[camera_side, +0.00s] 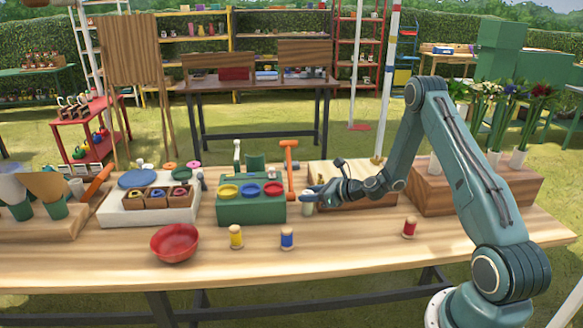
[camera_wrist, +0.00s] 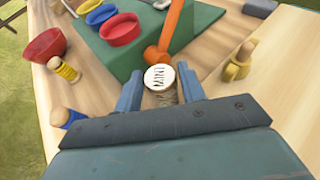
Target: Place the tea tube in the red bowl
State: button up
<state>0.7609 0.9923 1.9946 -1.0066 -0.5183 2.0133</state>
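The tea tube is a small upright cylinder whose round white lid, marked "MINT", shows in the wrist view (camera_wrist: 160,77). In the side view the tube (camera_side: 308,208) stands at my gripper's tip, to the right of the green block. My gripper (camera_side: 308,194) reaches in from the right. In the wrist view its two blue fingers (camera_wrist: 160,90) are apart, one on each side of the tube, and look open. The red bowl (camera_side: 174,243) sits empty at the table's front left. It also shows at the left edge of the wrist view (camera_wrist: 46,46).
A yellow spool (camera_side: 236,237) and a blue spool (camera_side: 287,239) stand between bowl and tube; a red spool (camera_side: 409,228) is to the right. The green block (camera_side: 250,212) with small bowls and an orange mallet (camera_side: 290,165) stand close by. The front table strip is mostly clear.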

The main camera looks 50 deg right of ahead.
jog(key=shift+w+a+f, duration=0.1)
jog(key=shift+w+f, duration=0.15)
jog(key=shift+w, duration=0.2)
jog(key=shift+c, duration=0.2)
jog(key=c, duration=0.7)
jog(key=shift+r, duration=0.1)
notch_tip(320, 180, up, 20)
dwell(0.6)
dwell(0.4)
